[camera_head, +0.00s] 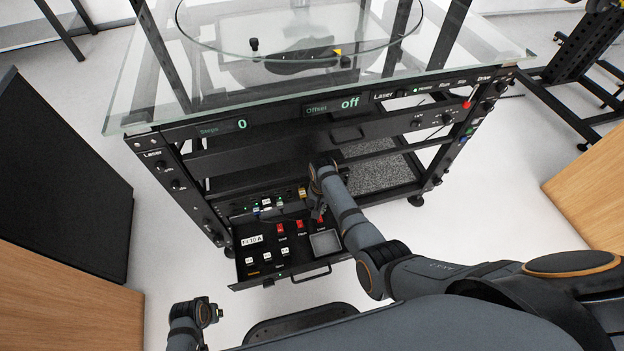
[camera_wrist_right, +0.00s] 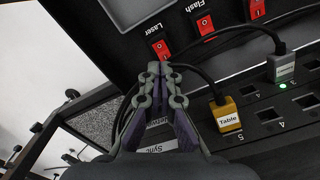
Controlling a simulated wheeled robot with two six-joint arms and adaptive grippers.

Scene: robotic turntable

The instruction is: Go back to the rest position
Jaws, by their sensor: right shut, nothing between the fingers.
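My right gripper (camera_head: 318,214) is over the open black drawer (camera_head: 262,279) of the turntable rack. In the right wrist view my right gripper (camera_wrist_right: 160,70) is shut and empty, its fingertips close to the red Laser switch (camera_wrist_right: 161,49); I cannot tell if they touch it. A second red switch, labelled Flash (camera_wrist_right: 206,26), is beside it. A yellow plug labelled Table (camera_wrist_right: 225,115) and a grey plug (camera_wrist_right: 281,68) sit in the socket panel. A part of my left arm (camera_head: 192,315) shows at the bottom left; its gripper is not in view.
The rack carries a glass turntable (camera_head: 300,35) above displays reading "0" and "off" (camera_head: 350,103). Black cables (camera_wrist_right: 207,76) run close around my right fingers. A dark cabinet (camera_head: 60,170) and a wooden panel (camera_head: 60,300) stand at left, another wooden panel (camera_head: 592,185) at right.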

